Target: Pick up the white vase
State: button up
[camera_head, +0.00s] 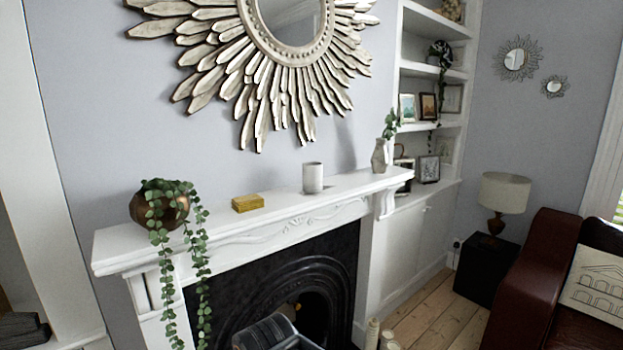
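A small whitish-grey faceted vase (380,156) stands upright at the right end of the white mantelpiece (262,222). A green leafy sprig (391,124) sticks up out of it. No gripper fingers show in the head view. A dark grey rounded piece shows at the bottom edge, in front of the fireplace, and I cannot tell whether it is part of my arm.
A white cup-like pot (312,178), a yellow box (247,203) and a bronze pot (158,210) with trailing leaves share the mantelpiece. A sunburst mirror (285,50) hangs above. White shelves (437,75) stand right of the vase. Bare floorboards (432,312) show at lower right.

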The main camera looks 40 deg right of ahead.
aim_at(313, 171)
jog(key=u, duration=3.5)
jog(key=k, duration=1.6)
jog(key=z, duration=1.7)
